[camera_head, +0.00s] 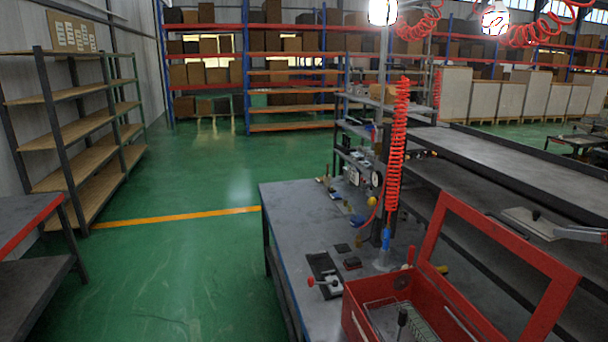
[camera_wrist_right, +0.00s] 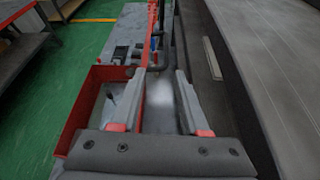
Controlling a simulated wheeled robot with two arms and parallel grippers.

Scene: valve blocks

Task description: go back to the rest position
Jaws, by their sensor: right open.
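My right gripper (camera_head: 532,223) is at the right edge of the head view, over the open red box's lid frame side and above the bench area. Its two fingers are apart with nothing between them. In the right wrist view the open fingers (camera_wrist_right: 160,82) point forward, with the red box (camera_wrist_right: 90,110) below and to the left. My left gripper is in neither view. Small dark blocks (camera_head: 352,263) and a red-knobbed valve part (camera_head: 325,283) lie on the grey workbench (camera_head: 300,215).
The red box (camera_head: 375,292) stands at the bench's near end with its frame-like lid (camera_head: 500,245) raised. A post with a red coiled hose (camera_head: 396,150) rises from the bench. A grey conveyor-like surface (camera_head: 500,155) runs along the right. Green floor (camera_head: 190,265) is clear at left.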

